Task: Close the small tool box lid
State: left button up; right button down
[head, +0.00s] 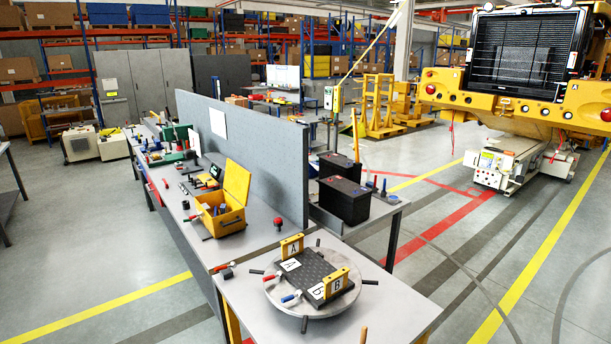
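The small yellow tool box (222,221) stands on the grey workbench at the left of the head view. Its yellow lid (237,182) is open and stands up at the box's right rear side, near the grey partition. Several tools, some with blue and dark parts, show inside the box. Neither of my grippers is in view, and nothing is seen touching the box or the lid.
A round turntable (345,302) with a black plate and yellow blocks is on the near bench. The grey partition (262,150) runs behind the tool box. Loose tools lie on the workbench farther back. Black batteries (344,200) stand beyond the partition. The floor at left is clear.

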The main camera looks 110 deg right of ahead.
aim_at(238, 178)
jog(key=z, duration=1.95)
